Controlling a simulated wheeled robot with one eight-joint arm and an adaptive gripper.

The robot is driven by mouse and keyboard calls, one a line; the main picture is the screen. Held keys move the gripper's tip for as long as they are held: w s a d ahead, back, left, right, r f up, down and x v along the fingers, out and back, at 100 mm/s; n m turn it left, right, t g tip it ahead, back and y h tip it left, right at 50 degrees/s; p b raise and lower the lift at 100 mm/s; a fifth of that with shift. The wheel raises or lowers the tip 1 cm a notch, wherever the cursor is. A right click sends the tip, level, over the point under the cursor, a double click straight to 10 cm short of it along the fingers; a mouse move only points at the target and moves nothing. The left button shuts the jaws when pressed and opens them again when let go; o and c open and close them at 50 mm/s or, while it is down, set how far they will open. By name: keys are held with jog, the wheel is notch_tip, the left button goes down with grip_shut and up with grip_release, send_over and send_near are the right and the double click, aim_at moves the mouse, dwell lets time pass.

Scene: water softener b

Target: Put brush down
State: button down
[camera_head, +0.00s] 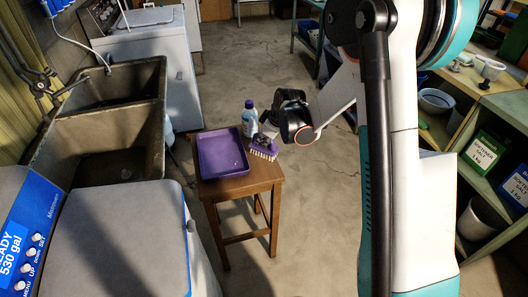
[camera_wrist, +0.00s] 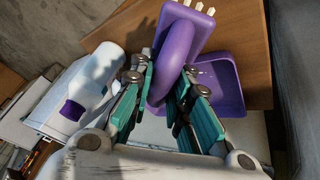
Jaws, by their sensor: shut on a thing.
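The purple brush (camera_head: 262,152) with pale bristles is at the right side of the small wooden stool (camera_head: 240,186). Its bristles point down at the stool top; I cannot tell whether they touch it. My gripper (camera_head: 267,139) is shut on the brush from above. In the wrist view, the teal fingers of my gripper (camera_wrist: 166,86) are on either side of the looped purple handle of the brush (camera_wrist: 176,58). A purple tray (camera_head: 222,153) lies on the stool just left of the brush; it also shows in the wrist view (camera_wrist: 228,85).
A white bottle (camera_head: 250,121) with a purple cap stands at the stool's back edge, close to the brush and gripper; it also shows in the wrist view (camera_wrist: 97,72). A stone sink (camera_head: 110,130) is left. Shelves (camera_head: 500,110) stand right, with open floor between.

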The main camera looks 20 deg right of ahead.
jog(key=shift+f+b, duration=0.8)
jog(key=shift+f, duration=1.5)
jog(key=shift+f, duration=0.2)
jog(key=c, duration=1.5)
grip_release()
jog(key=shift+r, duration=0.15)
